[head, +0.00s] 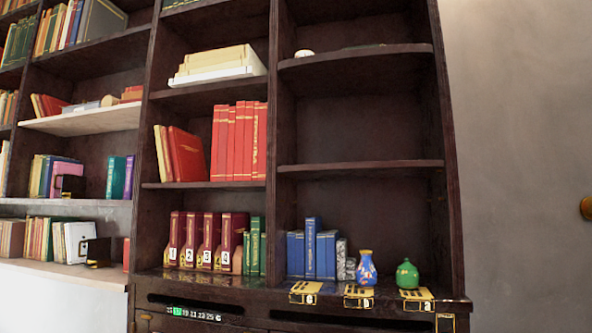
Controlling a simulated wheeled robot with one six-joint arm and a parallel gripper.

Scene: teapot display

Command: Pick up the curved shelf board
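A dark wooden bookcase fills most of the head view. In its right column an upper shelf board (356,54) has a front edge that looks slightly bowed. A small white object (304,53) and a thin dark item lie on this board. My gripper is not in view.
Below stand blue books (311,250), a blue patterned vase (367,268) and a green pot (407,274), with gold-marked plates (358,297) along the ledge. Red numbered volumes (208,242) stand left of them.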

